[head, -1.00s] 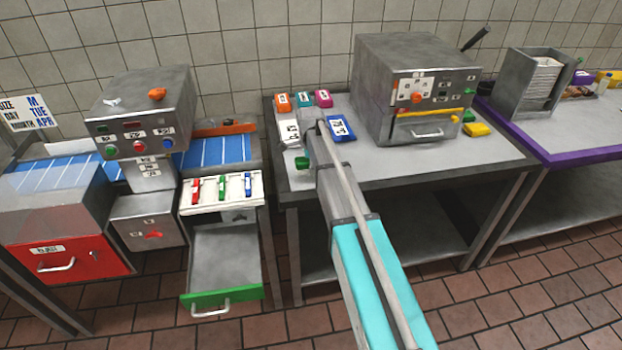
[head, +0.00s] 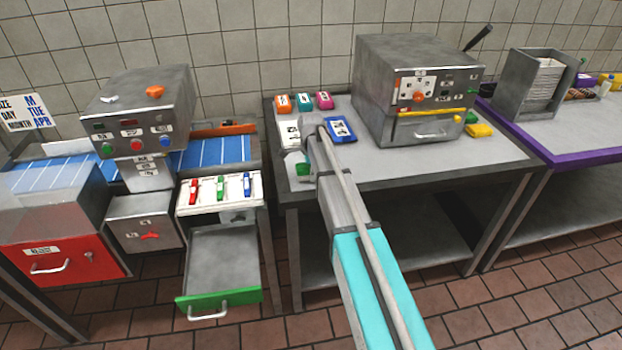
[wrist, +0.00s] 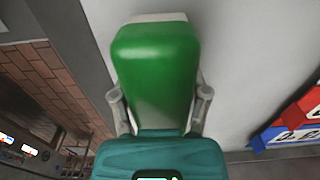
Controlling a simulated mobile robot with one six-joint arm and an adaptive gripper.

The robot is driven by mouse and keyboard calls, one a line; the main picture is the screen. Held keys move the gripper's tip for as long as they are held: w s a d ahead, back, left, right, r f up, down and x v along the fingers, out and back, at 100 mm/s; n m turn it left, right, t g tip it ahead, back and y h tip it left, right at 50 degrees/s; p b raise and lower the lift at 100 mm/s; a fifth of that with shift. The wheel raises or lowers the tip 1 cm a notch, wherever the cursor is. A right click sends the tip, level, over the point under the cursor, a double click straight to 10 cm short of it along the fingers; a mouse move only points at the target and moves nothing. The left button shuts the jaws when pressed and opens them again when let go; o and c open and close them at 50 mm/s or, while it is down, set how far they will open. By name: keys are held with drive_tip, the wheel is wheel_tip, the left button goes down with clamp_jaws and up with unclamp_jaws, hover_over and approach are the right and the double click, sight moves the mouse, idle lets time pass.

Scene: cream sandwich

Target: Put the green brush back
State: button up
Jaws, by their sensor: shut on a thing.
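The green brush (wrist: 155,75) fills the middle of the wrist view, a green block with a white end at the top. My gripper (wrist: 159,98) is shut on it, with one finger at each side. In the head view only a small part of the green brush (head: 303,169) shows, beside my arm at the front left of the grey table (head: 400,168). My arm hides the rest and the fingers. I cannot tell whether the brush touches the table.
Blue (head: 340,129), orange (head: 282,103), teal (head: 304,101) and pink (head: 323,100) labelled items lie behind my gripper. A grey machine (head: 415,85) stands to their right. A green-fronted drawer (head: 220,300) hangs open at the left. The table's front right is clear.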

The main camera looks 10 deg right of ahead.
drive_tip(key=shift+f, duration=0.35)
drive_tip(key=shift+f+b, duration=0.15)
drive_tip(key=shift+b, duration=0.15)
drive_tip(key=o, duration=1.1)
drive_tip(key=shift+r, duration=0.25)
wheel_tip(320, 180, up, 12)
drive_tip(key=p, duration=1.2)
drive_tip(key=shift+f, duration=0.1)
drive_tip(key=shift+s, duration=0.1)
drive_tip(key=s+n, duration=1.8)
drive_tip(key=s, duration=1.1)
